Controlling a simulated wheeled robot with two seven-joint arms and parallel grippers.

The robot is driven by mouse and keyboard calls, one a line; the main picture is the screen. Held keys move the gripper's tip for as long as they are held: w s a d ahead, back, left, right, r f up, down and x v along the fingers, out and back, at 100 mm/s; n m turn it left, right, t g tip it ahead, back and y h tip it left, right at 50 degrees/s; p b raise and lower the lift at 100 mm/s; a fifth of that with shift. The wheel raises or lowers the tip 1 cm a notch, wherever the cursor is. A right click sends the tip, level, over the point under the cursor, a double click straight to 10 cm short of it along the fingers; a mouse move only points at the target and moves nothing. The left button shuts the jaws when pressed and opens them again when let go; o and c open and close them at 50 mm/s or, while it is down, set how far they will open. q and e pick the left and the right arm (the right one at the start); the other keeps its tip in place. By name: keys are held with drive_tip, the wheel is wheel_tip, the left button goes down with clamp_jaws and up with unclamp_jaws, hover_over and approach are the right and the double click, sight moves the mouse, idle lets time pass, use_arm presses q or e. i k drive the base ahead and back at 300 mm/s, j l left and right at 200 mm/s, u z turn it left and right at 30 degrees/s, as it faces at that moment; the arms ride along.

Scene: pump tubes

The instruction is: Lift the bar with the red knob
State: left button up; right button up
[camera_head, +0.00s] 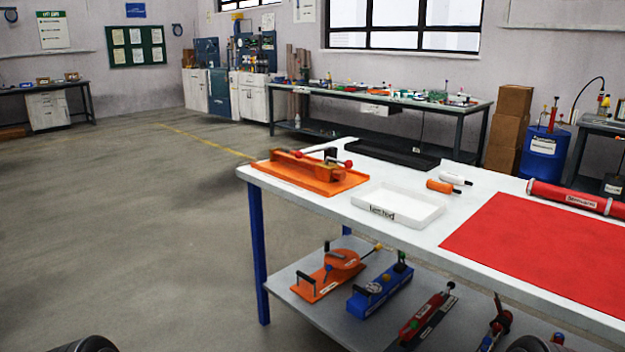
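An orange pump-like device on an orange base plate (310,178) sits at the left end of the white table. A dark bar (325,159) lies near level across its top, with a red knob (348,164) at its right end. A black upright part stands beside the bar. Neither of my grippers is in view; only dark rounded parts, probably of my arms, show at the bottom edge.
The white table (480,200) also holds a white tray (400,207), a black tray (390,153), an orange-handled tool (442,186), a red mat (555,250) and a red tube (575,196). Several devices stand on the lower shelf (335,318). The floor left of the table is clear.

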sight(299, 154)
drive_tip(key=i+j, duration=0.3)
drive_tip(key=j, duration=0.15)
drive_tip(key=i+j, duration=0.65)
drive_tip(key=j, duration=0.2)
drive_tip(key=i+j+z, duration=0.25)
drive_tip(key=k+z, duration=0.1)
drive_tip(key=z, duration=1.2)
